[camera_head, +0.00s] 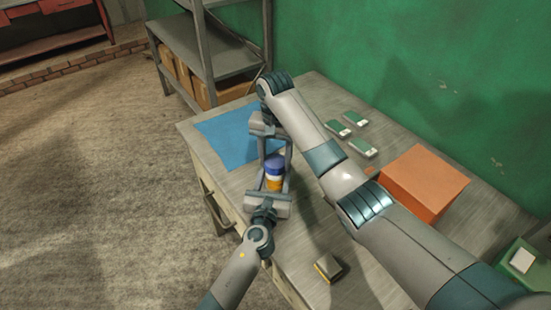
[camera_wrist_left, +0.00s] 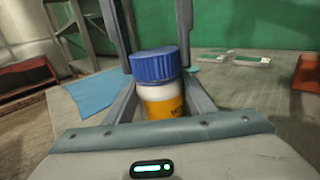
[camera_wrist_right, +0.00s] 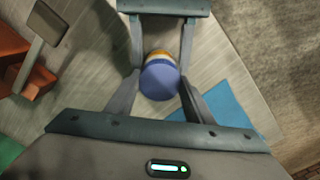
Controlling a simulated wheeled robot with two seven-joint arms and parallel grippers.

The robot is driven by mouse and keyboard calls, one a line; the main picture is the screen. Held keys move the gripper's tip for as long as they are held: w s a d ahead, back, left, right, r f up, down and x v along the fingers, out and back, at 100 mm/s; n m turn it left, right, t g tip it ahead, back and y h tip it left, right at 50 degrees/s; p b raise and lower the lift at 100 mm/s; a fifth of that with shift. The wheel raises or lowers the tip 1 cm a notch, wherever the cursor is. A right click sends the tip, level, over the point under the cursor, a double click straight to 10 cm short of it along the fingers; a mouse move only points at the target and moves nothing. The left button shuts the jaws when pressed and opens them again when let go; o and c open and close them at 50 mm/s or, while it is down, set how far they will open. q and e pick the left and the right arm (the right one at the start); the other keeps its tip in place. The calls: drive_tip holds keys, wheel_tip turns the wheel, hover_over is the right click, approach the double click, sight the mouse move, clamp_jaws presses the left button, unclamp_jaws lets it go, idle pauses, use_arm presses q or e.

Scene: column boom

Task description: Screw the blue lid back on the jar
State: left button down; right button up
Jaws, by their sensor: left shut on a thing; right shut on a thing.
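The jar (camera_head: 273,183) is white with an orange label and stands upright on the table. The blue lid (camera_head: 274,162) sits on its top; in the left wrist view the lid (camera_wrist_left: 155,65) looks level, with the white body and orange label (camera_wrist_left: 163,103) below. My left gripper (camera_head: 271,187) is shut on the jar's body from the near side. My right gripper (camera_head: 275,158) is shut on the lid from the far side. In the right wrist view the lid (camera_wrist_right: 160,79) lies between its fingertips. The thread between lid and jar is hidden.
A blue mat (camera_head: 223,139) lies at the table's far left. Several small green-and-white boxes (camera_head: 363,148) and a large orange box (camera_head: 424,181) stand to the right. A small dark-and-yellow block (camera_head: 328,267) lies near the front. A grey shelf (camera_head: 215,57) stands behind the table.

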drive_tip(key=o, duration=1.1)
drive_tip(key=shift+o, duration=0.2)
wheel_tip(320, 180, up, 3)
drive_tip(key=shift+w+r, duration=0.1)
drive_tip(key=shift+w, duration=0.05)
use_arm(q)
drive_tip(key=shift+d, duration=0.1)
use_arm(e)
drive_tip(key=shift+r, duration=0.65)
drive_tip(key=shift+c, duration=0.3)
